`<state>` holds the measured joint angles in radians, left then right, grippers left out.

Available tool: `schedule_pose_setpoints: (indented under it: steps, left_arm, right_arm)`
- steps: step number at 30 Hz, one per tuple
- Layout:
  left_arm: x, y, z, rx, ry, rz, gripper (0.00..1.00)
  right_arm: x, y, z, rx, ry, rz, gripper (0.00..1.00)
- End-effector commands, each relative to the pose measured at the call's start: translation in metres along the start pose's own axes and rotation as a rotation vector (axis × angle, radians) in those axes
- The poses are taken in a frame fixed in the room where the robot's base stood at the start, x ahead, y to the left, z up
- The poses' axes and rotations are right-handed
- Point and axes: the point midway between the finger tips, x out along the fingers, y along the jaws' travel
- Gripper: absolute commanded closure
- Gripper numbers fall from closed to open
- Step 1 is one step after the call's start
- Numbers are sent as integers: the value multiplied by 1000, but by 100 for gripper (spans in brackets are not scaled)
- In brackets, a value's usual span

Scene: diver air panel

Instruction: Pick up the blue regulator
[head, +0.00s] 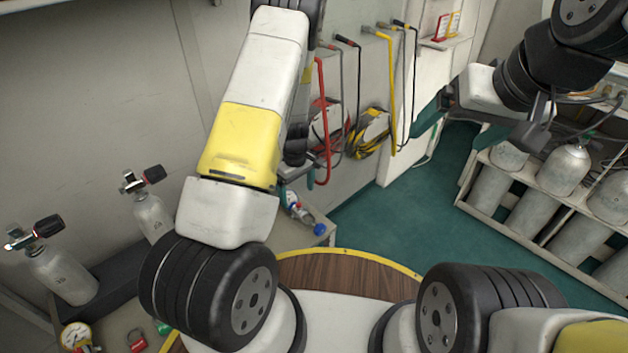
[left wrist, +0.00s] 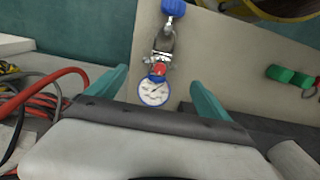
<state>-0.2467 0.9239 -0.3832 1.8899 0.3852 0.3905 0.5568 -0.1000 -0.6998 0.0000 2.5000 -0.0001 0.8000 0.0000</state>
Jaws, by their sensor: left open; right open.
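The blue regulator (head: 305,214) lies on a light bench top, just beyond my left arm in the head view. In the left wrist view its blue-rimmed gauge (left wrist: 153,91) shows between my teal fingers, with a metal body and red part above it and a blue knob (left wrist: 173,9) at the far end. My left gripper (left wrist: 158,88) is open, one finger on each side of the gauge; no contact shows. In the head view my arm partly hides this gripper (head: 297,187). My right gripper (head: 447,142) is open and empty at the upper right, away from the regulator.
Grey cylinders with black knobs (head: 64,275) stand at the left. A yellow-rimmed gauge (head: 76,337) and a red padlock (head: 137,341) lie at lower left. A rack (head: 476,205) of cylinders stands at right. Hoses (head: 368,133) hang on the wall. The green floor between is clear.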

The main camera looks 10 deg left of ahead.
Motion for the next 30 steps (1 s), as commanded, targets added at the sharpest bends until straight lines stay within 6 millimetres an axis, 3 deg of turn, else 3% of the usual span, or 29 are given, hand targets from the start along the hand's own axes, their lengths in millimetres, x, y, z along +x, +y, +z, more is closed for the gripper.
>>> schedule_pose_setpoints:
  steps: [16,26,30]
  left_arm:
    - [70,0,-4,-2,-1,-3,9]
    - [77,1,-4,-1,0,-1,9]
    - [77,1,-4,-1,0,-1,35]
  right_arm:
    - [0,0,0,0,0,0,9]
    - [0,0,0,0,0,0,9]
    - [0,0,0,0,0,0,9]
